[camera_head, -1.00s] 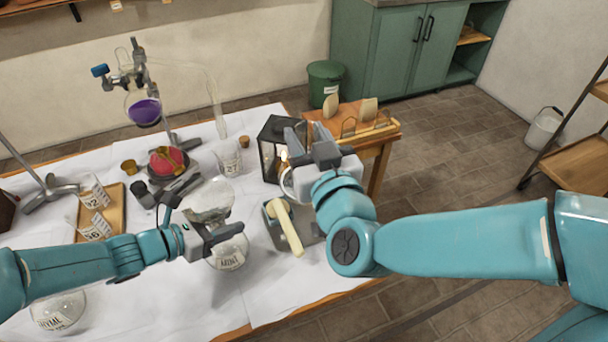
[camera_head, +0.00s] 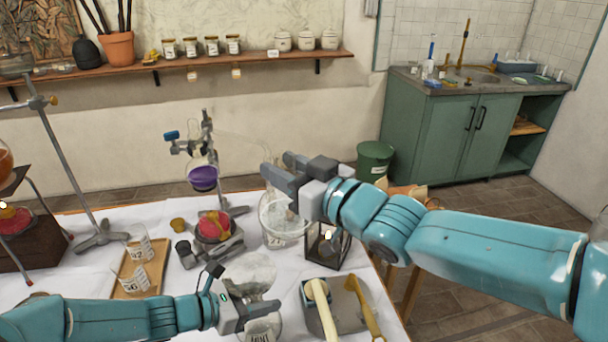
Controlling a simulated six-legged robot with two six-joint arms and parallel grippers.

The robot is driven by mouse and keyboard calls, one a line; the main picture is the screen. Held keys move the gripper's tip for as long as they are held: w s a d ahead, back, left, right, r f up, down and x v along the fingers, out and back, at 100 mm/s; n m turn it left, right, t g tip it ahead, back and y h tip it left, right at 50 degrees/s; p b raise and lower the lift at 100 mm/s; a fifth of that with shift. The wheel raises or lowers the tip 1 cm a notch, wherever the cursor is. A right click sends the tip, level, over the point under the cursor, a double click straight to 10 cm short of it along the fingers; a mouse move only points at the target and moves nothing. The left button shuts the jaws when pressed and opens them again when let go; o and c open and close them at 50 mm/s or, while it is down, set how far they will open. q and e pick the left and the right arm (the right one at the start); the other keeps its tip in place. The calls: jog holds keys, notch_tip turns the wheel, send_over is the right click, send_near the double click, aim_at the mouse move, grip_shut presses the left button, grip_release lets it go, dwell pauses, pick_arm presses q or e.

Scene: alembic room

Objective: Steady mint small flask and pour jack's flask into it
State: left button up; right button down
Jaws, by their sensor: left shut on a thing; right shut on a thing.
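The mint small flask (camera_head: 264,329) is clear glass with a MINT label, at the bottom middle of the head view, cut off by the lower edge. My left gripper (camera_head: 258,314) is shut on it from the left. My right gripper (camera_head: 278,176) is shut on a clear round flask (camera_head: 284,213), probably jack's flask, held above and behind the mint flask and apart from it. No name is readable on the held flask, and its neck is partly hidden by the gripper. Another clear rounded glass shape (camera_head: 250,272) shows just behind the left gripper.
A black lantern (camera_head: 328,247) stands below my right wrist. A grey block with a cream handle (camera_head: 319,306) sits right of the mint flask. A red flask (camera_head: 213,226), a purple flask on a stand (camera_head: 203,178) and a wooden tray (camera_head: 137,289) with beakers are left.

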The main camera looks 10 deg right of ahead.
aim_at(261, 208)
jog(key=w+f+n+g+y, duration=0.1)
jog(key=w+a+f+n+g+y, duration=0.1)
jog(key=f, duration=0.1)
jog(key=w+f+n+g+y, duration=0.1)
jog(key=f+g+y, duration=0.1)
jog(key=shift+w+a+f+n, duration=0.25)
jog(key=shift+w+a+n, duration=0.05)
jog(key=shift+a, duration=0.1)
jog(key=shift+f, duration=0.25)
jog(key=s+a+n, duration=0.1)
jog(key=s+n, duration=0.1)
jog(key=n, duration=0.1)
jog(key=shift+s+a+f, duration=0.15)
jog(key=shift+a+f, duration=0.05)
jog(key=shift+a, duration=0.15)
jog(key=shift+f+n, duration=0.1)
jog(key=shift+n, duration=0.9)
jog(key=n, duration=0.5)
jog(key=shift+s+a+f, duration=0.15)
jog(key=shift+s+a, duration=0.05)
jog(key=shift+s, duration=0.05)
jog(key=n, duration=0.4)
jog(key=shift+s+a+f+n, duration=0.1)
jog(key=shift+s+a+n, duration=0.2)
jog(key=shift+s+n, duration=0.1)
jog(key=shift+s+a+n, duration=0.15)
jog(key=shift+n, duration=0.85)
jog(key=shift+s+r+n, duration=0.15)
jog(key=shift+r+n, duration=0.1)
jog(key=shift+n, duration=0.95)
